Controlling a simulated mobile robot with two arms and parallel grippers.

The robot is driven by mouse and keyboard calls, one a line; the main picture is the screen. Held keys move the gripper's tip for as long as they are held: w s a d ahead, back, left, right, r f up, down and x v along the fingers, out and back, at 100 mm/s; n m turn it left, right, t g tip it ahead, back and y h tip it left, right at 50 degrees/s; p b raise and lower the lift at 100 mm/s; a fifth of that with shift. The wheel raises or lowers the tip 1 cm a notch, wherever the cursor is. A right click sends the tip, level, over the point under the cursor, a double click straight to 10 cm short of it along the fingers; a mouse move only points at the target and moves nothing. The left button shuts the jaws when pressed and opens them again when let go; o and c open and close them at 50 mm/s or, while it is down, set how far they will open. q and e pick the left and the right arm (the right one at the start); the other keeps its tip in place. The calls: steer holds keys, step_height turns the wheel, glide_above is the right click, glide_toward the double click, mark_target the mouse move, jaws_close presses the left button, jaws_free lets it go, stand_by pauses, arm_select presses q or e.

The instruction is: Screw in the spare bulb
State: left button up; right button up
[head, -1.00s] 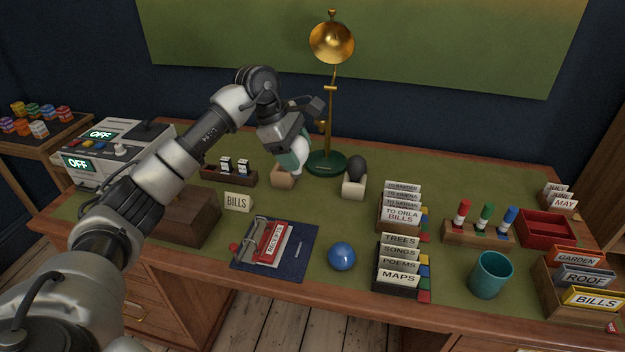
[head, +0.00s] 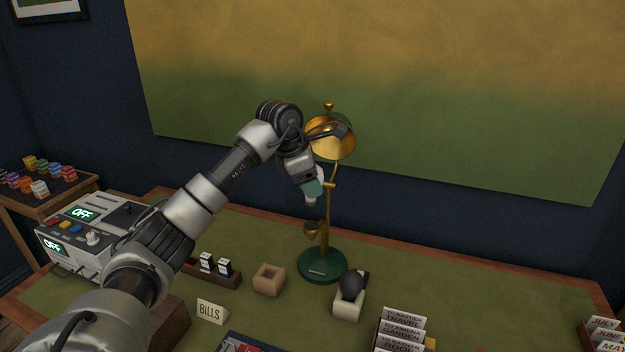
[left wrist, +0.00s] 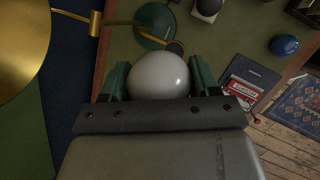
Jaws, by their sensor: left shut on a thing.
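My left gripper (head: 313,188) is shut on a white bulb (left wrist: 158,76), raised in the air just left of the lamp's stem. In the left wrist view the round glass sits between the green fingers; its base is hidden there. The desk lamp has a brass shade (head: 343,147), a thin brass stem and a green round base (head: 322,266). The shade also shows at the left of the left wrist view (left wrist: 18,45). My right gripper is not in view.
An empty wooden block holder (head: 269,280) and a pale holder with a dark bulb (head: 351,285) stand in front of the lamp. A device reading OFF (head: 82,232) is at left. A small brass cup (head: 313,228) sticks out from the stem. Card files stand at front right.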

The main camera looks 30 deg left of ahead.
mark_target(312, 200)
arm_select(q)
steer(key=shift+w+f, duration=0.1)
steer(key=shift+f, duration=0.05)
steer(key=shift+f+b, duration=0.95)
steer(key=shift+f, duration=0.95)
steer(key=shift+f, duration=0.95)
stand_by(1.2)
stand_by(0.4)
